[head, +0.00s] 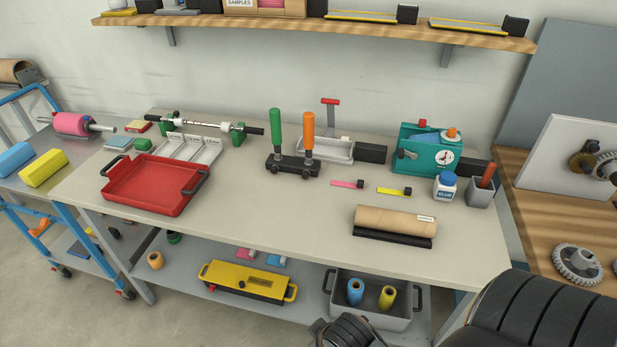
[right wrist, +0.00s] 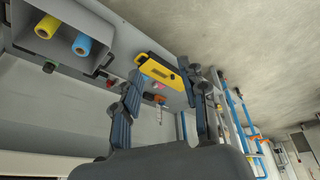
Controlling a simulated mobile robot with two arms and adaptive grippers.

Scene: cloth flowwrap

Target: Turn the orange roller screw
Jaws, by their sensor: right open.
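A teal machine (head: 431,150) with a round white dial stands at the back right of the bench in the head view. An orange knob (head: 452,133) sits on its top right, and a red knob (head: 422,125) is to its left. I cannot tell for certain that the orange knob is the roller screw. An upright orange handle (head: 308,132) stands beside a green handle (head: 277,130) on a black base mid-bench. My right gripper (right wrist: 165,80) is open and empty, low in front of the bench, far from the teal machine. My left gripper is out of view.
A glue bottle (head: 445,187) and a grey cup (head: 480,192) stand just right of the teal machine. A cardboard tube (head: 396,221) lies near the front edge. A red tray (head: 146,183) is at left. The lower shelf holds a yellow case (head: 245,283) and grey bin (head: 371,316).

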